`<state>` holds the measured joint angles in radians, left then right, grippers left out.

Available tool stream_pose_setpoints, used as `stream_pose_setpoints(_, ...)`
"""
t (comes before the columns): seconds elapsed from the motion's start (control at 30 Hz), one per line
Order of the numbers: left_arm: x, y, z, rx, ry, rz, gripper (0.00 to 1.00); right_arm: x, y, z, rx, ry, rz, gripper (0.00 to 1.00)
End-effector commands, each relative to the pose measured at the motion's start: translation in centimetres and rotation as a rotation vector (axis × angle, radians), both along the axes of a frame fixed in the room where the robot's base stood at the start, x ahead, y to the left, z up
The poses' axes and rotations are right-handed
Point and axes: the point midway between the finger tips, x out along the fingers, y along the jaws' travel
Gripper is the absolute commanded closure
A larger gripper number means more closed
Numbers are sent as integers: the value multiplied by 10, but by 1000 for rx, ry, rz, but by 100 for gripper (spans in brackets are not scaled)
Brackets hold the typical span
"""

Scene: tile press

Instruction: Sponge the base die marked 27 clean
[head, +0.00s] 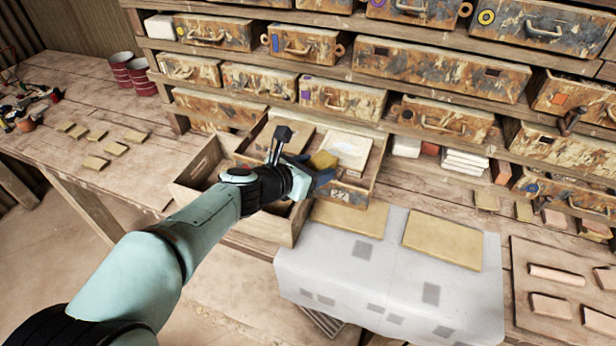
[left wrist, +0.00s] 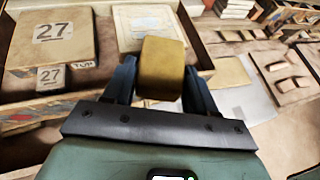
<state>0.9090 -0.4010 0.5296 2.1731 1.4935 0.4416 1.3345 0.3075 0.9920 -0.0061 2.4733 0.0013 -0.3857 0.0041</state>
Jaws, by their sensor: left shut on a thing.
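My left gripper (head: 318,172) is shut on a yellow-brown sponge (head: 323,159). In the left wrist view the sponge (left wrist: 162,66) sits between the two dark fingers of the gripper (left wrist: 160,82). The sponge is over the front part of a pulled-out drawer (head: 352,192). A tan block marked 27 (left wrist: 52,38) lies in this drawer at the left of the wrist view. A pale framed plate (head: 347,149) lies to its right and also shows in the wrist view (left wrist: 148,24). Whether the sponge touches either is unclear. My right gripper is not in view.
An open wooden box (head: 192,188) stands left of the drawer. A pale cloth (head: 390,288) with tan slabs (head: 442,240) covers the bench front. Shelves of worn drawers (head: 440,68) rise behind. A board with pinkish bars (head: 553,306) lies at right.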

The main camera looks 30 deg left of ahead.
Motion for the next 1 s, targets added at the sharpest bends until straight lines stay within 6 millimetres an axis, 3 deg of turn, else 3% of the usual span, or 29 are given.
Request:
stream_pose_setpoints(0.63, 77, 18, -1, -4, -2, 0, 70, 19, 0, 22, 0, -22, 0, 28)
stream_pose_setpoints(0.8, 75, 18, -19, 1, 3, -1, 70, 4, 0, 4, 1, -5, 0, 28)
stream_pose_setpoints(1.0, 76, 18, -25, 1, 1, 0, 70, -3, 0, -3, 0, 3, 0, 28)
